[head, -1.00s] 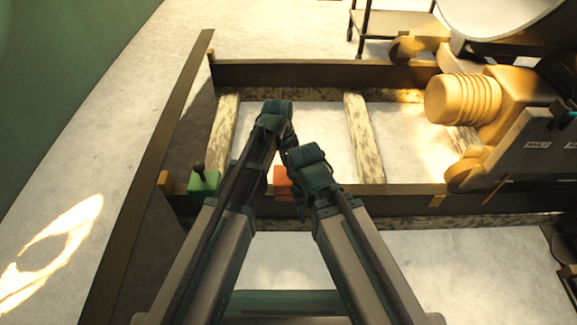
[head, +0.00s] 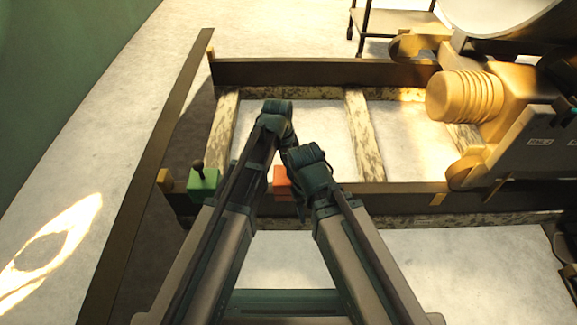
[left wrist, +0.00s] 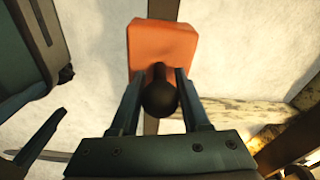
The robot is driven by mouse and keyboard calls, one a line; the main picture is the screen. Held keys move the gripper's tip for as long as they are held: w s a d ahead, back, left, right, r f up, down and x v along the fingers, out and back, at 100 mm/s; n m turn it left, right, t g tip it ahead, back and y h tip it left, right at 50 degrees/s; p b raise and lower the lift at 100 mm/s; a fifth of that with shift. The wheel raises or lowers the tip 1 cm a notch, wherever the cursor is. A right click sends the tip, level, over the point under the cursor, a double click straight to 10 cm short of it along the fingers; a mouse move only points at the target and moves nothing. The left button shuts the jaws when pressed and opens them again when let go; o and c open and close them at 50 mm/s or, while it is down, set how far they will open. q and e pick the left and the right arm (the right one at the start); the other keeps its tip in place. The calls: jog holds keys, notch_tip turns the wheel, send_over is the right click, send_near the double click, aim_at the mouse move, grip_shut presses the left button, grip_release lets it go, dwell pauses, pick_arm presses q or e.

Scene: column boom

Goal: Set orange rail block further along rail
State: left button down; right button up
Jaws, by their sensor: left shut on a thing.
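The orange rail block (head: 282,182) sits on the near dark rail (head: 390,189), partly hidden behind my arms in the head view. In the left wrist view the orange block (left wrist: 160,45) shows with a dark round knob (left wrist: 160,98) on a short stem. My left gripper (left wrist: 159,76) has a finger on each side of this knob and is shut on it. In the head view its fingers are hidden by my arm links. My right gripper's fingers cannot be made out; dark parts at the left of the left wrist view may belong to that arm.
A green block (head: 204,182) with a black knob is left of the orange block, near a yellow piece (head: 165,180) at the rail's left end. A yellow mark (head: 437,199) and a large yellow machine (head: 515,105) are to the right. Rail between shows bare.

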pick_arm(q)
jog(key=shift+f+b, duration=0.55)
jog(key=shift+f, duration=0.1)
jog(key=shift+c, duration=1.5)
grip_release()
jog(key=r+p, duration=0.4)
jog(key=a+r+p, duration=0.1)
jog(key=r+p, duration=0.8)
jog(key=r, duration=0.1)
jog(key=shift+s+a+p, duration=0.15)
jog(key=shift+a+p, duration=0.15)
jog(key=shift+p, duration=0.1)
jog(key=shift+f, duration=0.1)
jog(key=shift+s, duration=0.1)
